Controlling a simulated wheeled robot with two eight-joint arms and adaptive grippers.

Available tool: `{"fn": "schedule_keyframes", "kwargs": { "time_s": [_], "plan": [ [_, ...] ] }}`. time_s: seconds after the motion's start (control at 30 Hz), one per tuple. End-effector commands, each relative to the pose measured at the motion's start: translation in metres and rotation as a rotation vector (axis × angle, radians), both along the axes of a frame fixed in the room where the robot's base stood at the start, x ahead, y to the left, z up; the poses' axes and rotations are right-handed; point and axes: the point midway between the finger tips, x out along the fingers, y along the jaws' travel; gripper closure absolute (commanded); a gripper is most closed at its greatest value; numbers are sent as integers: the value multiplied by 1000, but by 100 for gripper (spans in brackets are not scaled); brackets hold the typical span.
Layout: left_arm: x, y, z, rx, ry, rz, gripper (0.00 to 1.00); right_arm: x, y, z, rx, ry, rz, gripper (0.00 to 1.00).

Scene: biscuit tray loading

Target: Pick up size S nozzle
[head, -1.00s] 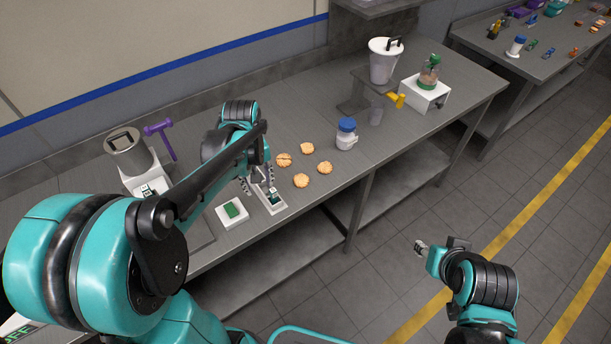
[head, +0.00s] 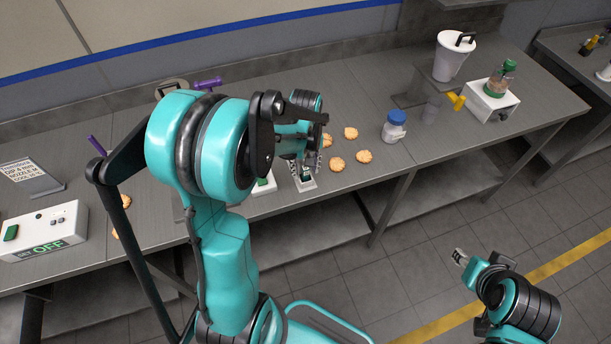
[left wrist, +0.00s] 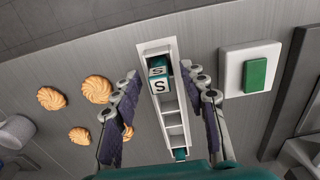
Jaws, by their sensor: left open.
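The S nozzle block (left wrist: 159,84), white and teal with "S" on its faces, sits in the far part of a narrow white holder (left wrist: 172,119) in the left wrist view. My left gripper (left wrist: 163,73) is open, one finger on each side of the holder, with the S block between them; I see no grip on it. In the head view my left gripper (head: 306,162) is over the holder (head: 304,186), partly covered by my arm. My right gripper (head: 461,257) is out over the floor, away from the table; its jaw state is unclear.
A white pad with a green top (left wrist: 249,74) lies to the right of the holder, and several biscuits (left wrist: 97,89) lie to the left. A blue-lidded jar (head: 394,127) stands farther right. A white control box reading "OFF" (head: 45,232) is at the left.

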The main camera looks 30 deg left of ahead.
Motion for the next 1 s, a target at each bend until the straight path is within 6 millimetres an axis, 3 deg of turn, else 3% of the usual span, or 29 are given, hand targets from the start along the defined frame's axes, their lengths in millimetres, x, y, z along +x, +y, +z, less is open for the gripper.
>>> {"fn": "schedule_keyframes", "kwargs": {
  "time_s": [0.17,0.33,0.77,1.0],
  "plan": [
    [0,0,1,0,0,0,57,0,0,1,0,0,0,60],
    [0,0,1,0,0,0,100,0,0,1,0,0,0,60],
    [0,0,6,0,0,0,100,0,0,2,0,0,0,60],
    [0,0,38,0,0,0,100,0,0,14,0,0,0,60]
  ]
}}
